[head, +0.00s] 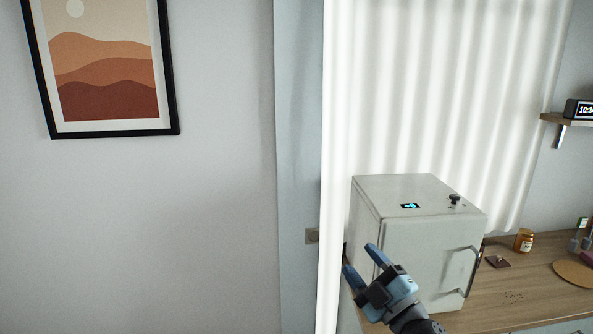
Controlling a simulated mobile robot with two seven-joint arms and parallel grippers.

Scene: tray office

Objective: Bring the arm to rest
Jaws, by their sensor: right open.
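My right gripper (361,262) shows in the lower middle of the head view, with its arm coming in from the bottom. Its two blue fingers are spread apart and point up and to the left. I see nothing between them. The gripper appears in front of the left side of a grey metal cabinet (430,262); I cannot tell how far it is from the cabinet. My left gripper is not in view.
The cabinet, with its door shut, stands on a wooden counter (525,284). To its right are a small dark red item (497,262), an amber jar (523,240) and a round board (576,273). A clock (580,109) sits on a shelf. The left wall is clear below a picture (105,70).

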